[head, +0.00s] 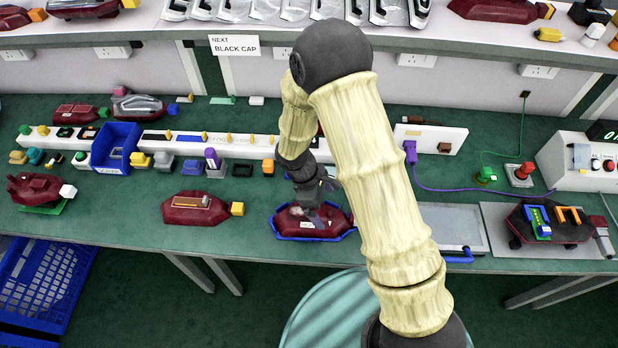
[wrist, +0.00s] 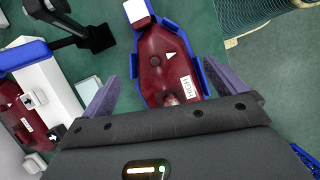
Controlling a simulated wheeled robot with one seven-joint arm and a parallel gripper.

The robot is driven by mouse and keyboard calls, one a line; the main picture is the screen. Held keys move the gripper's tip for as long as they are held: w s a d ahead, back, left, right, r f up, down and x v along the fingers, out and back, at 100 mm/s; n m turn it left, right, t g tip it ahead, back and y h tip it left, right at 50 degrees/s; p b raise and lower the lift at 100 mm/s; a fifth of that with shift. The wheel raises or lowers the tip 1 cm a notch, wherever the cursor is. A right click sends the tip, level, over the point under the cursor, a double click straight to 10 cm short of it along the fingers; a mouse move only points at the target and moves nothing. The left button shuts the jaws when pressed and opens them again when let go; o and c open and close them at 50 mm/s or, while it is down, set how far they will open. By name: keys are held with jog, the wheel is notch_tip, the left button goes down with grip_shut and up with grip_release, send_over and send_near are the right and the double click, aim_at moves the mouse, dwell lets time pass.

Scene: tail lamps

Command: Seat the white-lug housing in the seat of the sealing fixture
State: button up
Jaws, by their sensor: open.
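A dark red housing (head: 300,222) sits in a blue-rimmed tray (head: 283,236) on the bench. In the wrist view, the housing (wrist: 165,60) has a white lug (wrist: 138,10) at its far end and a label reading HIGH. The blue tray (wrist: 207,75) borders it. My gripper (head: 312,200) is open above it, with its purple fingers (wrist: 160,82) apart on either side of the near end. I cannot tell how close they are to it. Another red housing with a white lug (head: 67,191) lies at far left. A fixture (head: 545,225) with blue and orange brackets stands at right; its seat is unclear.
A red housing with a yellow lug (head: 195,207) lies left of the tray. A grey plate with blue handle (head: 450,224) lies right. A control box (head: 585,165) and purple cable are behind the fixture. A white rail with small parts runs behind. A shelf overhangs the back.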

jog(key=s+v, duration=0.1)
jog(key=v, duration=1)
jog(key=shift+w+r, duration=0.4)
jog(key=shift+w, duration=0.1)
jog(key=s+d+r+m+t+y, duration=0.1)
jog(key=s+d+r+m+y, duration=0.1)
jog(key=d+m, duration=0.6)
jog(key=s+d+r+m+t+y, duration=0.2)
jog(key=s+d+r+m, duration=0.3)
jog(key=d, duration=0.4)
jog(key=r+m, duration=0.1)
jog(key=m, duration=0.1)
jog(key=shift+s+d+m+t, duration=0.2)
jog(key=shift+m+t, duration=0.1)
jog(key=shift+m, duration=0.1)
